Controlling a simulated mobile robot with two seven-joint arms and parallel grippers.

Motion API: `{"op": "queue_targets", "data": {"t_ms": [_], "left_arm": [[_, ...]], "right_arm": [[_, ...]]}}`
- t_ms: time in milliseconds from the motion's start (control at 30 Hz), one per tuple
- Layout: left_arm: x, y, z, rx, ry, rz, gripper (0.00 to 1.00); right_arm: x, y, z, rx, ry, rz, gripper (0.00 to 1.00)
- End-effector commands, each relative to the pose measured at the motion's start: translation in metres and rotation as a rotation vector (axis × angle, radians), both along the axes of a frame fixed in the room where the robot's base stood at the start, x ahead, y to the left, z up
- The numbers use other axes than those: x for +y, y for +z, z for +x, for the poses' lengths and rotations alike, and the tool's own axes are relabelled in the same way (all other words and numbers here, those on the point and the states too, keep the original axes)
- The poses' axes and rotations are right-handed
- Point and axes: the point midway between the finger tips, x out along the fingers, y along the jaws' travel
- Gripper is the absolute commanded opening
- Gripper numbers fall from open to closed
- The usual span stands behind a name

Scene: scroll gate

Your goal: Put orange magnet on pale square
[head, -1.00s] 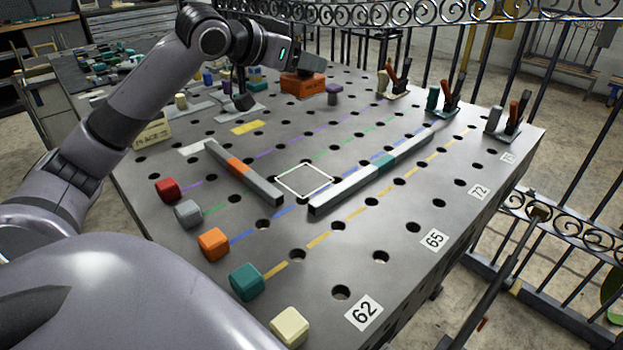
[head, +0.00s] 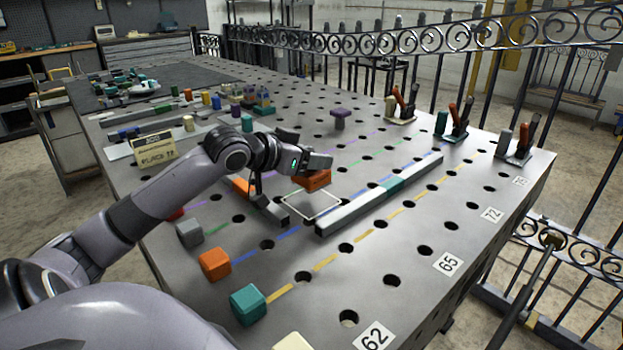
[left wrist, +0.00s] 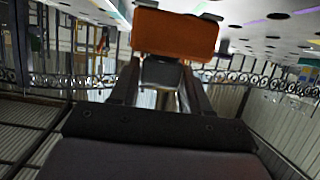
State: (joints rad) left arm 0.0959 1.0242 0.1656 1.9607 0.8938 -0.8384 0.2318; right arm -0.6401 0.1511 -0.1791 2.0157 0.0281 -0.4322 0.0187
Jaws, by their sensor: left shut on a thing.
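The orange magnet (head: 317,181) is a block held by my left gripper (head: 312,167). In the head view it shows at the far edge of a white-outlined pale square (head: 313,216) on the perforated grey table. I cannot tell the gap between magnet and table. In the left wrist view the magnet (left wrist: 175,36) sits between the fingers (left wrist: 160,85) at the top of the picture. The gripper is shut on it. My forearm and wrist cover part of the table left of the square. My right gripper is not in view.
A long grey bar with a teal band (head: 393,187) lies right of the square. A shorter bar with an orange band (head: 241,187) lies left, partly hidden by my arm. Orange (head: 215,263), teal (head: 248,304) and grey (head: 190,232) cubes stand in front. Tool holders (head: 517,143) stand along the right edge.

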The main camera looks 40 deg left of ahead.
Motion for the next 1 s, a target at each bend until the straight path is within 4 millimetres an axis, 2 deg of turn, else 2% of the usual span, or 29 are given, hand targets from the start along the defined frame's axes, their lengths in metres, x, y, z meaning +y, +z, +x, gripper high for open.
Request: {"op": "queue_targets", "data": {"t_ms": [133,400,800,833,900,1000], "left_arm": [[0.0,-0.006,0.0,-0.008,0.0,0.002,0.0],[0.0,-0.039,0.0,-0.009,0.0,0.001,0.0],[0.0,-0.043,0.0,-0.009,0.0,0.002,0.0],[0.0,-0.047,0.0,0.001,0.0,0.001,0.56],[0.0,-0.047,0.0,0.001,0.0,0.001,0.72],[0.0,-0.047,0.0,0.001,0.0,0.001,0.72]], "right_arm": [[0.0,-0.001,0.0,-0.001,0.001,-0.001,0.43],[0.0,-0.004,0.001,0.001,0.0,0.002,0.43],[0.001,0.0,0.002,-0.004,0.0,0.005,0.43],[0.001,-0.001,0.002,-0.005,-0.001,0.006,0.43],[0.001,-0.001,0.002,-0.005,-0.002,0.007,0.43],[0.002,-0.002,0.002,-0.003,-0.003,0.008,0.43]]}}
